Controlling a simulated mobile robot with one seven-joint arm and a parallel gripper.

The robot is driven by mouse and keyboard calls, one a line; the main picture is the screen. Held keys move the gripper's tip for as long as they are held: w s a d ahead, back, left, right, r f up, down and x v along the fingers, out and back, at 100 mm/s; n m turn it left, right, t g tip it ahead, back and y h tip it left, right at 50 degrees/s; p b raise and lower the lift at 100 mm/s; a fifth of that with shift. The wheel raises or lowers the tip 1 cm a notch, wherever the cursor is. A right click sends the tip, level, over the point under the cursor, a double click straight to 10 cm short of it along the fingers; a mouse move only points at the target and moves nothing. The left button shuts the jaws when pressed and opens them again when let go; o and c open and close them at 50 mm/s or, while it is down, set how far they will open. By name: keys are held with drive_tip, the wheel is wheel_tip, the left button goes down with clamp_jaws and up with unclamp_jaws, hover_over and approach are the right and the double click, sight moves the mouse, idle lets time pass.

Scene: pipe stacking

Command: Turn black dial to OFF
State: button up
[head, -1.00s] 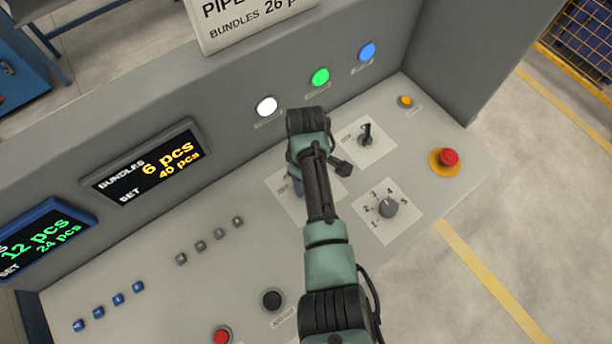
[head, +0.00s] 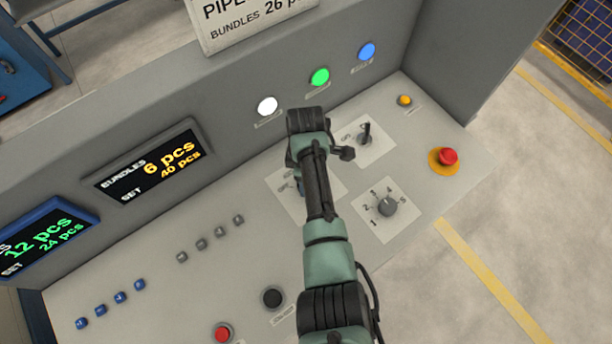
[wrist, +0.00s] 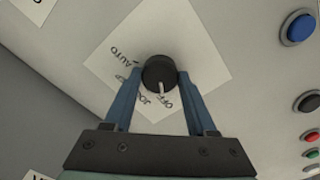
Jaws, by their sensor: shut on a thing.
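The black dial (wrist: 158,72) sits on a white label plate (wrist: 207,62) in the wrist view. Its white pointer line points down in the picture, close to the OFF lettering, with JOG to the left and AUTO further up left. My gripper (wrist: 159,80) has its blue fingers on either side of the dial and is shut on it. In the head view my arm hides the dial and most of the gripper, and only part of the label plate (head: 287,197) shows.
To the right are a small selector switch (head: 366,136), a numbered grey knob (head: 387,207) and a red emergency button (head: 448,157). White (head: 267,106), green (head: 319,77) and blue (head: 367,51) lights line the upright panel. Grey buttons (head: 202,245) stand to the left.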

drive_tip(key=shift+w+r, duration=0.1)
drive_tip(key=o, duration=1.4)
wheel_tip(320, 180, up, 13)
drive_tip(key=shift+f+b, duration=0.1)
drive_tip(key=shift+b, duration=0.6)
